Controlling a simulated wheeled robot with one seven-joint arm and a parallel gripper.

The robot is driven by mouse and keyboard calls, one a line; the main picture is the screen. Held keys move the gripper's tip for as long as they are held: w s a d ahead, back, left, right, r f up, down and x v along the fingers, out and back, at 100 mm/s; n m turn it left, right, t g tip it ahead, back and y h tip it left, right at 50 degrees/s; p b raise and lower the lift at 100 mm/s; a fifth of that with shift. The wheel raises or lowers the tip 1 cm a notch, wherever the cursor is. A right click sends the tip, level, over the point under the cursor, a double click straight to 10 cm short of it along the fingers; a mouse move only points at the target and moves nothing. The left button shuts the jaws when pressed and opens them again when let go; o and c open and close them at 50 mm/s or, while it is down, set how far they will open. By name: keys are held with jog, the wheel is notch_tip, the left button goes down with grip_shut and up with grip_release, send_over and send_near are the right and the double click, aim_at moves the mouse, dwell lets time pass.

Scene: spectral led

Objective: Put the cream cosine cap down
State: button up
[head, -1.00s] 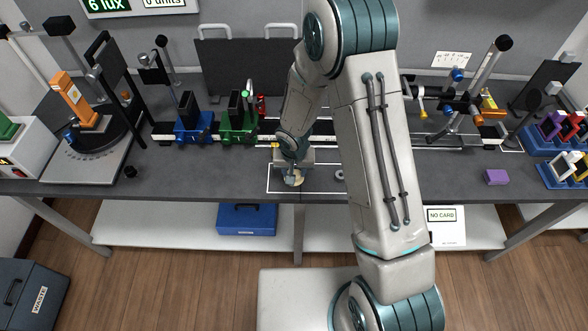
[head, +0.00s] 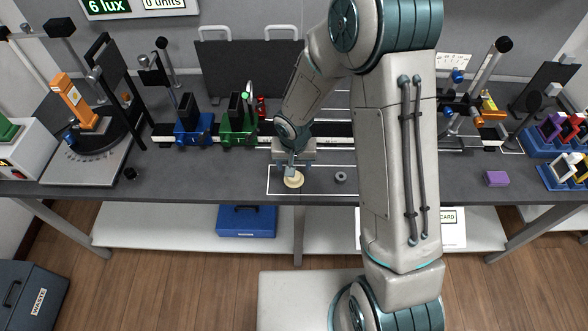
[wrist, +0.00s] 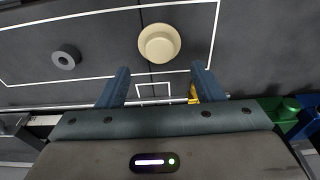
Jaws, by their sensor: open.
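The cream cosine cap (head: 293,179) sits on the dark bench top inside a white outlined area, near the front edge. In the wrist view the cap (wrist: 159,43) is a round cream cup standing clear of the fingertips. My gripper (wrist: 156,84) is open and empty, with its two blue fingers apart and a gap between them and the cap. In the head view my gripper (head: 293,166) is just behind the cap, partly hidden by my arm.
A small grey ring (head: 340,177) lies right of the cap, inside the same outline. Behind are a rail with a blue carriage (head: 194,128) and a green carriage (head: 238,126). A purple block (head: 496,178) lies far right. The bench front left is mostly clear.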

aim_at(295, 180)
jog(key=s+d+r+t+h, duration=0.1)
jog(key=s+d+r, duration=0.3)
jog(key=r, duration=0.6)
jog(key=s+d+r, duration=0.3)
jog(key=d+r, duration=0.2)
jog(key=r, duration=0.4)
jog(key=s+d+r, duration=0.2)
jog(key=s+r, duration=0.1)
jog(key=s, duration=0.2)
jog(key=s+d+r+t+y, duration=0.1)
jog(key=s+d+r, duration=0.2)
jog(key=s, duration=0.3)
jog(key=shift+s+r, duration=0.25)
jog(key=shift+r, duration=0.4)
